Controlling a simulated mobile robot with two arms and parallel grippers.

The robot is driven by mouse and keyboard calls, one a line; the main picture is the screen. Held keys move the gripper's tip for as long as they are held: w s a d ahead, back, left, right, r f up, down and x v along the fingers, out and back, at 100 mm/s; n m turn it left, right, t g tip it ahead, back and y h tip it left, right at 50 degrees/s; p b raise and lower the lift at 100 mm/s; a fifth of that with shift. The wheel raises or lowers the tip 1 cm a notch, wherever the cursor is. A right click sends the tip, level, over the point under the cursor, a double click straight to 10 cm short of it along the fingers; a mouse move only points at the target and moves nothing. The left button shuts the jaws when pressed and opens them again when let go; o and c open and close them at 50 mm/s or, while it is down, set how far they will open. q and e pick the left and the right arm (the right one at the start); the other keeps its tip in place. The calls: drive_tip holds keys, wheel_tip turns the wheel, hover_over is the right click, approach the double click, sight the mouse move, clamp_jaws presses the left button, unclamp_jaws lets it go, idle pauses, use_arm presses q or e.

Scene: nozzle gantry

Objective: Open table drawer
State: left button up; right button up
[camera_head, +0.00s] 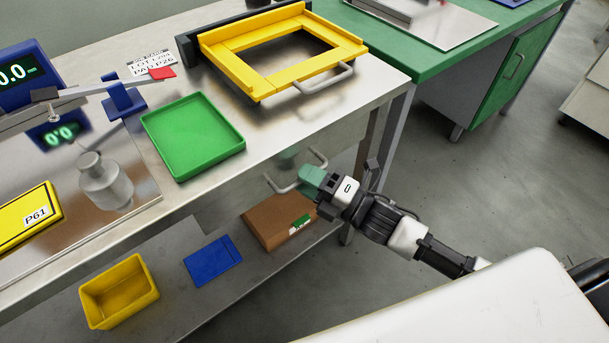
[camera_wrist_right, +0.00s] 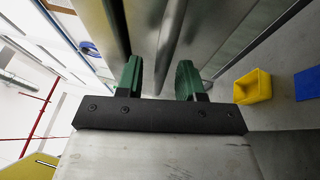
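The drawer's front is in the near side of the steel table (camera_head: 362,105), below its top, and looks shut. Its curved metal handle (camera_head: 284,188) sticks out there in the head view. My right gripper (camera_head: 312,176), with green fingers, is at the handle and covers part of it. In the right wrist view the fingers of my right gripper (camera_wrist_right: 159,80) stand apart with a gap between them. A grey metal bar (camera_wrist_right: 172,40) shows just beyond that gap; I cannot tell whether the fingers touch it. My left gripper is out of view.
On the table are a yellow frame (camera_head: 235,62) with its own handle, a green tray (camera_head: 193,137) and a metal weight (camera_head: 103,182). The lower shelf holds a brown box (camera_head: 275,225), a blue item (camera_head: 213,262) and a yellow bin (camera_head: 119,292). Open floor lies right.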

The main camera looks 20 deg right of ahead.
drive_tip(key=shift+w+a, duration=0.25)
drive_tip(key=shift+w, duration=0.05)
clamp_jaws()
idle(0.3)
